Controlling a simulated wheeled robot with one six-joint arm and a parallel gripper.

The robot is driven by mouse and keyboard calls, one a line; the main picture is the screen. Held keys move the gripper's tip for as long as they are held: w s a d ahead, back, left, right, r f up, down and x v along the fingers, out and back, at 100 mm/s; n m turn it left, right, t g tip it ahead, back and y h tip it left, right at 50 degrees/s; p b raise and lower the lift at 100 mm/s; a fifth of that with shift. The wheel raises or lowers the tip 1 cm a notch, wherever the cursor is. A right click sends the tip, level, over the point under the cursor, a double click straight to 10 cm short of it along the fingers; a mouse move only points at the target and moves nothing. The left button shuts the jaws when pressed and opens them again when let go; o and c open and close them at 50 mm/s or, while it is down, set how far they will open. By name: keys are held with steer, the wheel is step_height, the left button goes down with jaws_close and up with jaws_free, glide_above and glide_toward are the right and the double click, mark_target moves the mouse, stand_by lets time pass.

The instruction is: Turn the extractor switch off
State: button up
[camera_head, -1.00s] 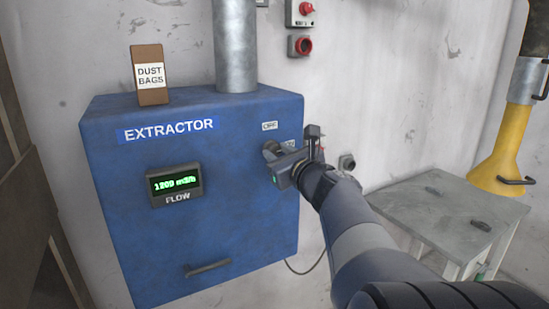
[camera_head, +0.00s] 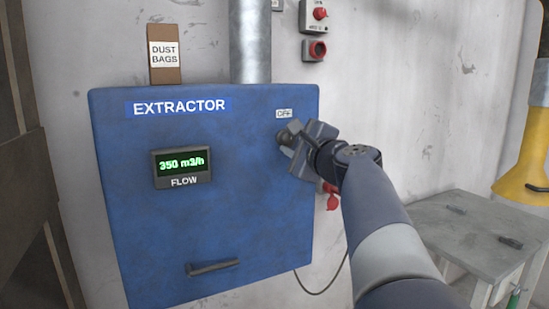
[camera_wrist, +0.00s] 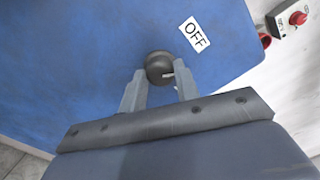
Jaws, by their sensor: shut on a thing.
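The blue extractor cabinet (camera_head: 130,220) stands against the wall. Its flow display (camera_head: 182,167) reads 350 m3/h. The dark extractor switch knob (camera_head: 287,137) is at the upper right of its front, just below a white OFF label (camera_head: 284,114). My gripper (camera_head: 294,145) is at the knob, with its body rolled at a tilt. In the wrist view my gripper (camera_wrist: 160,82) is shut on the dark round knob (camera_wrist: 158,62), one finger on each side. The OFF label (camera_wrist: 195,34) lies up and to the right of it there. Other labels around the knob are hidden by my gripper.
A dust bags box (camera_head: 165,56) and a metal duct (camera_head: 250,40) are on top of the cabinet.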

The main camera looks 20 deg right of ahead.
steer(key=n+b, duration=0.2)
steer(key=n, duration=0.1)
steer(key=n+b, duration=0.1)
steer(key=b, duration=0.1)
steer(key=shift+f, duration=0.25)
steer(key=shift+r+n+b, duration=0.1)
steer(key=shift+n+b, duration=0.9)
steer(key=shift+n, duration=0.5)
steer(key=o, duration=1)
steer(key=s+b, duration=0.1)
steer(key=s, duration=0.9)
steer(key=shift+s+d+b, duration=0.15)
steer(key=shift+s+b, duration=0.2)
steer(key=shift+s, duration=0.05)
